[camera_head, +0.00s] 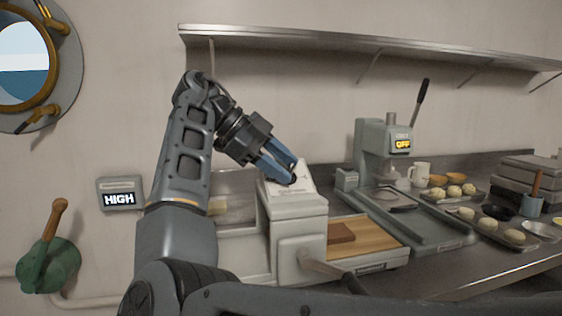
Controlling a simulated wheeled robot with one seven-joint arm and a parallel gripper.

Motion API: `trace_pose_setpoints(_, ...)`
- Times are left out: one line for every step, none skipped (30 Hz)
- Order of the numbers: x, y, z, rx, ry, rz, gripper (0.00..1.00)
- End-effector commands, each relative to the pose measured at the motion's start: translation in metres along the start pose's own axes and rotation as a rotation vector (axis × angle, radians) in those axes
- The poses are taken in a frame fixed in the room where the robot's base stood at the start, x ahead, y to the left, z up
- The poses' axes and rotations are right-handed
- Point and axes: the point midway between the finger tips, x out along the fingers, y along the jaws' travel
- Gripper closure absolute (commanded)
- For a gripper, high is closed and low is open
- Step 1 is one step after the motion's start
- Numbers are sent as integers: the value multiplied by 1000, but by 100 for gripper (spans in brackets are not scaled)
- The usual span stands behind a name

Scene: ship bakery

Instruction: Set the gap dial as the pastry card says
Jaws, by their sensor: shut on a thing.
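The gap dial (294,183) is a small dark knob on the sloped pale panel (277,196) on top of a cream machine (291,227). My gripper (291,175), with blue fingers, reaches it from the upper left and is shut on it. The fingers hide much of the dial, and its marks are too small to read. I cannot make out a pastry card for certain.
A wooden board (362,237) with a brown block (341,232) lies right of the machine. A lever press (385,150) shows "OFF". A wall display (119,198) reads "HIGH". Trays of dough balls (517,243) stand at right. A shelf (330,42) runs above.

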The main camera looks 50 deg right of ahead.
Motion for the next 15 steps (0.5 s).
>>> trace_pose_setpoints(2,1,1,0,1,8,90)
trace_pose_setpoints(2,1,1,0,1,9,90)
trace_pose_setpoints(2,1,1,1,1,9,90)
trace_pose_setpoints(2,1,1,1,2,10,90)
trace_pose_setpoints(2,1,1,1,2,10,90)
trace_pose_setpoints(2,1,1,1,2,10,90)
trace_pose_setpoints(2,1,1,1,2,10,90)
trace_pose_setpoints(2,1,1,1,2,10,90)
trace_pose_setpoints(2,1,1,1,2,10,90)
trace_pose_setpoints(2,1,1,1,2,10,90)
trace_pose_setpoints(2,1,1,1,1,10,90)
trace_pose_setpoints(2,1,1,1,2,10,58)
trace_pose_setpoints(3,1,1,1,2,10,55)
trace_pose_setpoints(2,1,1,1,2,9,52)
trace_pose_setpoints(2,1,1,1,1,8,48)
